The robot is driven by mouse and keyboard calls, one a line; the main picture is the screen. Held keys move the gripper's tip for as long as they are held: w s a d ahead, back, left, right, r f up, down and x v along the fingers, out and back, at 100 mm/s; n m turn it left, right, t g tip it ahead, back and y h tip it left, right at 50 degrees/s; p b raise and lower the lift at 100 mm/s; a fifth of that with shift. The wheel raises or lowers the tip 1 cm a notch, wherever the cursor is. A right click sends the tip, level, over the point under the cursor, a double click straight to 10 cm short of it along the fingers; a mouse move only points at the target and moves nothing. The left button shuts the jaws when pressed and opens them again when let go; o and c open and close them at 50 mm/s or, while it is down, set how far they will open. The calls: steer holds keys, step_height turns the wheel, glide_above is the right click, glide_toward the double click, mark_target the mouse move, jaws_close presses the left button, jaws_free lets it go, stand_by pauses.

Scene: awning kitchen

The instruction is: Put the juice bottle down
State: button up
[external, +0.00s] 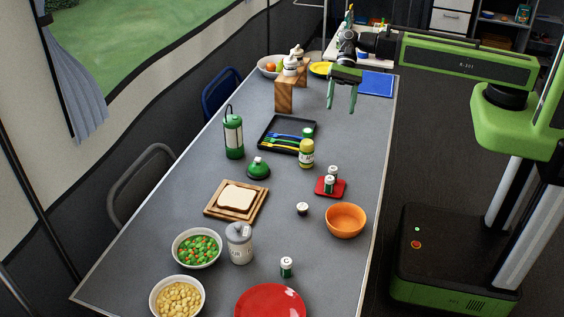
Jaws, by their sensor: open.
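A small yellow bottle with a pale label (306,156), which looks like the juice bottle, stands upright on the grey table, close to the right end of the black tray. A green lid or cap shows just behind its top. My gripper (341,110) is open and empty, its green fingers pointing down. It hangs above the far part of the table, behind and to the right of the yellow bottle, apart from it. The exact height of the fingertips over the table is hard to tell.
The black tray (265,144) holds coloured utensils. A green lantern (233,137) stands left of it, and a wooden stand (285,99) behind. A red coaster (342,188) with small jars and an orange bowl (345,232) lie nearer.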

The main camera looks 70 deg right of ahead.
steer(key=w+d+f+m+t+y+b, duration=0.2)
steer(key=w+d+f+m+y+b, duration=0.5)
steer(key=b, duration=1.2)
steer(key=t+b, duration=0.2)
steer(key=b, duration=0.4)
glide_toward(306, 136)
steer(key=shift+n+y, duration=0.3)
steer(key=shift+y, duration=0.1)
steer(key=shift+w+a+f, duration=0.15)
steer(key=shift+w+a, duration=0.2)
steer(key=shift+a, duration=1.5)
steer(key=shift+w+a+f, duration=0.15)
steer(key=shift+w+a, duration=0.2)
steer(key=shift+a, duration=1.45)
steer(key=shift+w+a+f, duration=0.15)
steer(key=shift+w+a, duration=0.2)
steer(key=shift+a, duration=1.5)
jaws_close()
